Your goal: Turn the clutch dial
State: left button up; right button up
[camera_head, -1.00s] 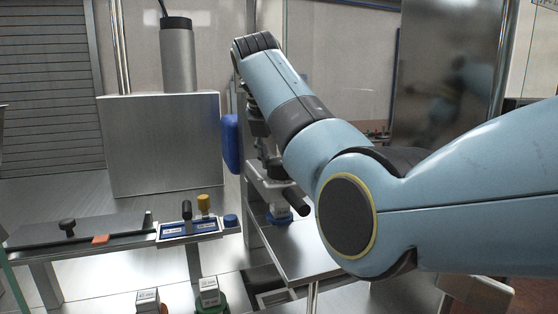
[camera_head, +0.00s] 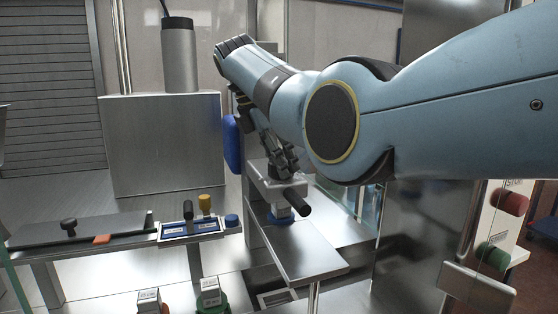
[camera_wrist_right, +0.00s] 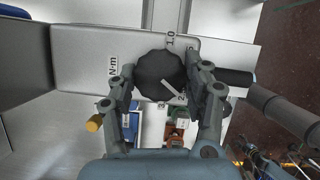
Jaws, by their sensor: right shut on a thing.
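The clutch dial (camera_wrist_right: 158,74) is a round, dark, scalloped knob on a light grey housing (camera_wrist_right: 82,62) marked "N·m" and "1.0". In the right wrist view its pale pointer line points to the lower right. My right gripper (camera_wrist_right: 163,88) has a finger on each side of the dial and is shut on it. In the head view, my right gripper (camera_head: 279,160) reaches down onto the housing (camera_head: 272,187) from above, and the arm hides part of the area behind it. My left gripper is not in view.
A dark handle (camera_head: 293,203) sticks out from the housing. Red and green buttons (camera_head: 509,201) are at right.

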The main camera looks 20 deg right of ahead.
jog(key=shift+m, duration=0.3)
jog(key=o, duration=1.2)
jog(key=shift+d, duration=0.1)
jog(key=v, duration=1.2)
jog(key=shift+w, duration=0.2)
